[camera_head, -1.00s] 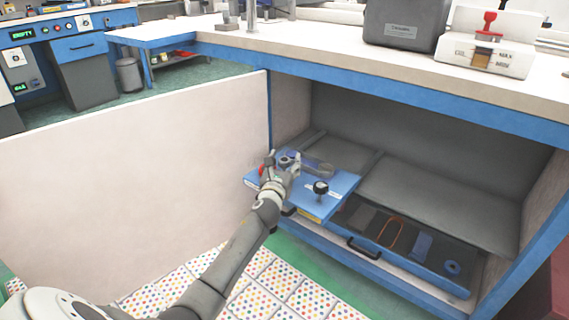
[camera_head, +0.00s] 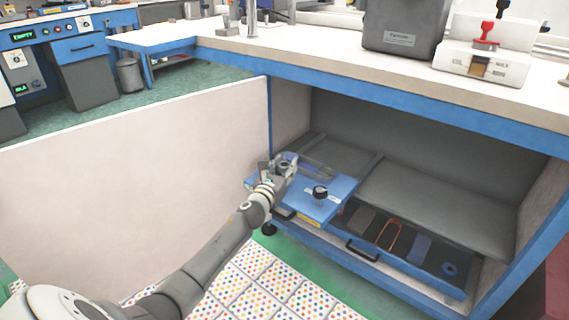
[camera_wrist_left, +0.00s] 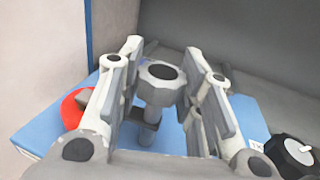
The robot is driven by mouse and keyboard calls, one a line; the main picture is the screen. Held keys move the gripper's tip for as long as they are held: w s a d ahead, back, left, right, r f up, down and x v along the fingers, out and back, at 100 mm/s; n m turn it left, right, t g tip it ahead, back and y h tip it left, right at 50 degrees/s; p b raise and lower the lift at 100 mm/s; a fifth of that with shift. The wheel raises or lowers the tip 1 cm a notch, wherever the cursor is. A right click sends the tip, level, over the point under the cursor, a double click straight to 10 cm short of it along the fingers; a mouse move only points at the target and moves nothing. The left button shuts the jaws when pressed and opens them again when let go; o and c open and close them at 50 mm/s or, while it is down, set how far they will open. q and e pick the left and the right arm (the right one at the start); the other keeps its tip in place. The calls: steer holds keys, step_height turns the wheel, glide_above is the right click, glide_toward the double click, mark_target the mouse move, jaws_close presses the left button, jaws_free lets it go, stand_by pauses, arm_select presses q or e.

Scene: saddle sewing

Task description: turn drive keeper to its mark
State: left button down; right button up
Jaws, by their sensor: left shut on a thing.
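A grey many-sided knob with a dark round top (camera_wrist_left: 160,72), which I take to be the drive keeper, stands on a post above the blue plate (camera_head: 312,208). My left gripper (camera_head: 285,166) reaches into the open cabinet above the plate. In the wrist view its two fingers (camera_wrist_left: 163,88) stand on either side of the knob, shut on it. A black knob with a pale mark (camera_head: 320,192) is apart from the gripper on the plate's right side; it also shows in the wrist view (camera_wrist_left: 291,152). I cannot make out the keeper's own mark. My right gripper is not in view.
A red round part (camera_wrist_left: 74,108) sits beside the left finger. An open drawer (camera_head: 420,262) with several tools lies right of the plate. The white cabinet door (camera_head: 130,190) stands open at left. The worktop (camera_head: 330,45) overhangs the cabinet.

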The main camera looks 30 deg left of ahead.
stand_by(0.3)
arm_select(q)
steer(key=c, duration=1)
jaws_free()
steer(key=shift+s, duration=0.1)
steer(key=s, duration=0.4)
steer(key=s+d, duration=0.1)
steer(key=s, duration=0.2)
steer(key=s+d, duration=0.1)
steer(key=s, duration=0.3)
steer(key=shift+s, duration=0.3)
